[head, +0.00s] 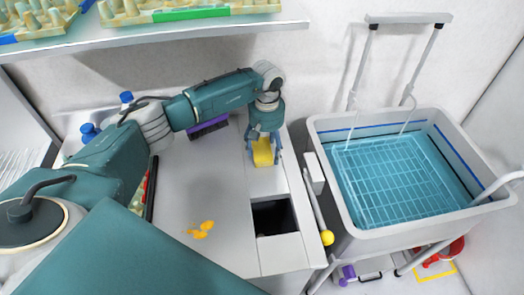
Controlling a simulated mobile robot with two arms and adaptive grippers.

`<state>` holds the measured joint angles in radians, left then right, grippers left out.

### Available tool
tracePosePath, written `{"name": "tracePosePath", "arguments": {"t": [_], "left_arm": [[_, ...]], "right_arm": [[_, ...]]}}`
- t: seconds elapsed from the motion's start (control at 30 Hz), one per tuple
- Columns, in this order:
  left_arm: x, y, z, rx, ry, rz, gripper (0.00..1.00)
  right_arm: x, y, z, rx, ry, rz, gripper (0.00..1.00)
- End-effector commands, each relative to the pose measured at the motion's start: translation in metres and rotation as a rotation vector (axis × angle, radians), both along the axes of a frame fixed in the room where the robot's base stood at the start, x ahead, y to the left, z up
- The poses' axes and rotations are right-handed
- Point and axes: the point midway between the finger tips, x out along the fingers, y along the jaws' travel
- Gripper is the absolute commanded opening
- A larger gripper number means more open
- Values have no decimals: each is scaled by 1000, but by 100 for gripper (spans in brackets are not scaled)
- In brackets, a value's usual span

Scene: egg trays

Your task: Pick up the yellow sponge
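A yellow sponge (263,155) is at the right part of the grey counter, just behind a square dark opening. My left gripper (264,152) reaches down over it from behind, with one finger on each side of the sponge. The fingers look very close to its sides. I cannot tell whether they press on it, or whether the sponge rests on the counter or is slightly above it. The gripper's palm hides the sponge's far end. My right gripper is not in view.
The dark opening (273,216) is in the counter (205,180), near yellow-orange scraps (201,230). A purple brush (209,126) lies behind my arm. A grey tub (318,126) of blue water with a rack stands right. Egg trays (125,12) sit on a shelf above.

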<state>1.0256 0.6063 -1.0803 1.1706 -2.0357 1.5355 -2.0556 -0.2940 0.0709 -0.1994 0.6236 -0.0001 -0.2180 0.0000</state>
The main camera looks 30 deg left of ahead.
Motion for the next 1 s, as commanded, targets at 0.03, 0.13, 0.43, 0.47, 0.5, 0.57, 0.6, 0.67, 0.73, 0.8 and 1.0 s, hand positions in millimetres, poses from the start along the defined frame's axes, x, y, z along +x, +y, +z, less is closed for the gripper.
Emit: {"name": "tracePosePath", "arguments": {"t": [0.03, 0.13, 0.43, 0.47, 0.5, 0.57, 0.6, 0.67, 0.73, 0.8, 1.0], "left_arm": [[0, 0, 0, 0, 0, 0, 55], [0, 0, 0, 0, 0, 0, 42], [0, 0, 1, 0, 0, 0, 42], [0, 0, 1, 0, 0, 0, 42], [0, 0, 2, 0, -1, 0, 42], [1, 0, 4, 0, -1, -1, 42], [1, 0, 7, -1, -2, -1, 42], [1, 0, 11, 0, -4, 0, 42], [2, 1, 20, 1, -5, 0, 42], [2, 1, 32, 1, -7, -1, 42], [-32, -24, 32, 0, -1, -6, 42]], "right_arm": [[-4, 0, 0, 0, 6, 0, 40], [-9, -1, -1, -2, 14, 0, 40], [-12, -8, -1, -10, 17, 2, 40], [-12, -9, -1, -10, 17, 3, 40], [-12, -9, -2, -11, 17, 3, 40], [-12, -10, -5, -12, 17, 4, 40], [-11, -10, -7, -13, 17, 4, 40], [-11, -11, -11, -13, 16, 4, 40], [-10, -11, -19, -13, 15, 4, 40], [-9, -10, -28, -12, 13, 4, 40], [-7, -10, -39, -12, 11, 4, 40]]}}
